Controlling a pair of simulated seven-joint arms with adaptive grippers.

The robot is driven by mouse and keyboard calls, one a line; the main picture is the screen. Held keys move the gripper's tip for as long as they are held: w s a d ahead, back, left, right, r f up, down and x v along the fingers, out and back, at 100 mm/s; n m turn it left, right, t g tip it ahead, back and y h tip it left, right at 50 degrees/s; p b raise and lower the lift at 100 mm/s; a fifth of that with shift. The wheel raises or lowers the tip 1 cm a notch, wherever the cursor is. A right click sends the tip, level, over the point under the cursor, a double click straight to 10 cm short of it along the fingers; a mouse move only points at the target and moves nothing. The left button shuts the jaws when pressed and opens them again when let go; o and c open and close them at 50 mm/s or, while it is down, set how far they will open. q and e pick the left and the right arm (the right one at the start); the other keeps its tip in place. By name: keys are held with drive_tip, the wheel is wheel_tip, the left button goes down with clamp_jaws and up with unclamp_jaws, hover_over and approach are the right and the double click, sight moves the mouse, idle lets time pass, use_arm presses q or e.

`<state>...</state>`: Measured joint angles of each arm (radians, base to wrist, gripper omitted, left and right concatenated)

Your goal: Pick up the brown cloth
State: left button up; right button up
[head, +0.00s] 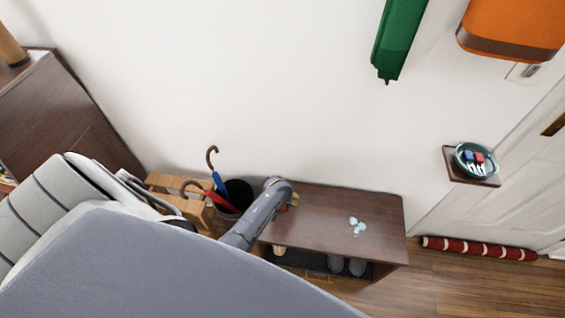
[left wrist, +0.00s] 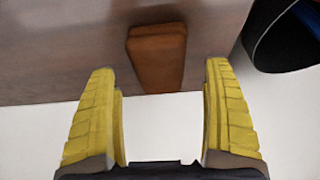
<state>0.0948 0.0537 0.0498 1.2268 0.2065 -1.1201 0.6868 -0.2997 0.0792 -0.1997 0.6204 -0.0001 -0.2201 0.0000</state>
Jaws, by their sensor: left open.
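A brown, folded-looking cloth (left wrist: 157,57) lies on the dark wooden bench top, near its edge, in the left wrist view. My left gripper (left wrist: 160,75) is open, with its two yellow fingers on either side of the cloth's near end in the picture and nothing visibly held. Whether they are level with the cloth is unclear. In the head view my left gripper (head: 293,199) is over the left end of the bench (head: 320,212), and I cannot make out the cloth there. My right gripper is not in view.
A dark bin (head: 236,193) with umbrellas stands left of the bench. Pale blue pieces (head: 357,226) lie on the bench top, with shoes (head: 357,266) below. A small wall shelf (head: 452,168) holds a dish (head: 463,153). A red striped roll (head: 478,248) lies by the door.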

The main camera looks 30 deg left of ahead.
use_arm(q)
drive_tip(key=shift+x, duration=1)
drive_tip(key=shift+f, duration=0.2)
drive_tip(key=shift+c, duration=0.4)
drive_tip(key=c, duration=1.1)
drive_tip(key=shift+r, duration=0.1)
wheel_tip(320, 180, up, 20)
drive_tip(key=shift+r, duration=0.15)
